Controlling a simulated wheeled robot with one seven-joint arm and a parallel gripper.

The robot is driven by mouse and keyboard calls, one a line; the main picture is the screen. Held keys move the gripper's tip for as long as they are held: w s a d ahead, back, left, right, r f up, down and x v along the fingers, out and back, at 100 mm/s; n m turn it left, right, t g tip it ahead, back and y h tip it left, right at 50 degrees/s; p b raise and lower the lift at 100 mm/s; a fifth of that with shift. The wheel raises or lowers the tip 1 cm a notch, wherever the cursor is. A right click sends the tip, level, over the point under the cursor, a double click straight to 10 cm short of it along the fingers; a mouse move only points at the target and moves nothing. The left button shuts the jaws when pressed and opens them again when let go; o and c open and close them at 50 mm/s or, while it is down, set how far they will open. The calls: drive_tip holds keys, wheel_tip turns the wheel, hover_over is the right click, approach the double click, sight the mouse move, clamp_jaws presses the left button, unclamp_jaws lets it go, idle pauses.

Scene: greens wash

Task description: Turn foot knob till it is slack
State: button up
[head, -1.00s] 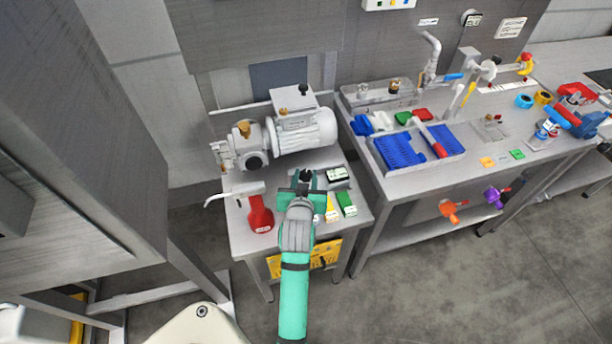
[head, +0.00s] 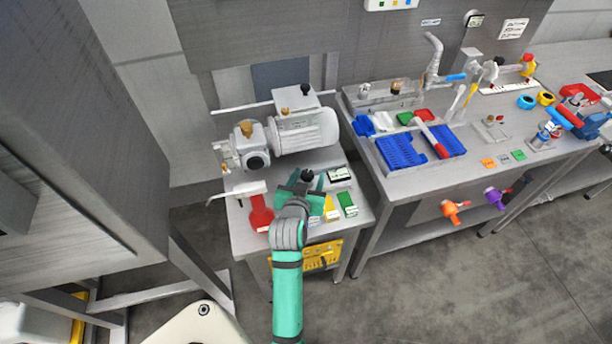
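A black knob (head: 306,174) shows at the far end of my gripper, over the small steel table on the left. I take it to be the foot knob, but no label on it is readable. My gripper (head: 306,181) is teal and comes in from the front, with one teal finger on each side of the knob. The knob fills the gap between the fingers as seen from here. I cannot tell whether they press on it or only stand around it. The knob's lower part and what it is fixed to are hidden by my gripper.
A grey pump with a motor (head: 300,130) stands behind the gripper. The sink bench (head: 400,182) stands further right.

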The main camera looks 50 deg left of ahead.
drive_tip(key=shift+s+a, duration=0.1)
drive_tip(key=shift+s, duration=0.15)
drive_tip(key=shift+s+r, duration=0.15)
drive_tip(key=shift+s, duration=0.05)
drive_tip(key=v, duration=1)
drive_tip(key=shift+d, duration=0.4)
